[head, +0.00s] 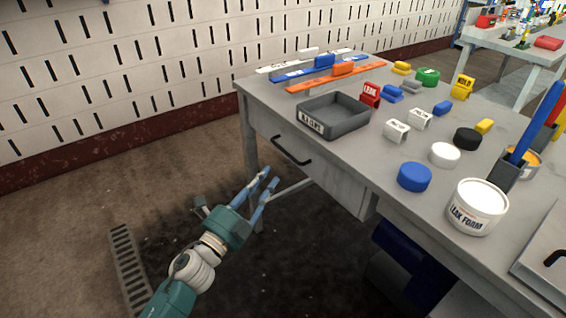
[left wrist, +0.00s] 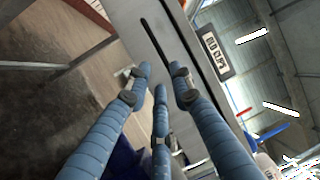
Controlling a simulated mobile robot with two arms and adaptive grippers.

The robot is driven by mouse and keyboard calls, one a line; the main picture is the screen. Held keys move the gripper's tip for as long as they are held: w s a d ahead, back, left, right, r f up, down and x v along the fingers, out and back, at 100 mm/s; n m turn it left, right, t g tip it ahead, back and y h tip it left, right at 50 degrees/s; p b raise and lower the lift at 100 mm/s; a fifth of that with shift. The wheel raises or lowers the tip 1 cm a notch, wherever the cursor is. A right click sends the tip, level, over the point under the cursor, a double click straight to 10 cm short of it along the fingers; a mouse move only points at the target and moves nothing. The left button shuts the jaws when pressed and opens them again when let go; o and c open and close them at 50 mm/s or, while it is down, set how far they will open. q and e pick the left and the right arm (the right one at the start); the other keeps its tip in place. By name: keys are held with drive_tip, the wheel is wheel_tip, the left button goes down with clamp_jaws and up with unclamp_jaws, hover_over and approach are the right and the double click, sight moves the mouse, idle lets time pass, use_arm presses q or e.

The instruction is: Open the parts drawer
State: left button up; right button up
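The parts drawer (head: 320,172) is the grey front under the left end of the workbench, and it looks closed. Its black bar handle (head: 291,152) is on the drawer front; in the left wrist view the handle (left wrist: 155,40) runs as a dark slanting bar beyond the fingertips. My left gripper (head: 266,180) is in front of the drawer, below and left of the handle, apart from it. In the left wrist view its blue fingers (left wrist: 161,74) are spread and hold nothing. My right gripper is not in view.
The grey workbench (head: 290,95) carries a grey tray (head: 340,118) labelled "OLD CLIPS", above the drawer. Small coloured parts and a white tub (head: 477,208) stand farther right. A metal floor grate (head: 128,268) lies left of my arm.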

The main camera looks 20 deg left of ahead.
use_arm(q)
drive_tip(key=x, duration=0.9)
drive_tip(key=shift+w, duration=0.15)
drive_tip(key=shift+c, duration=0.5)
clamp_jaws()
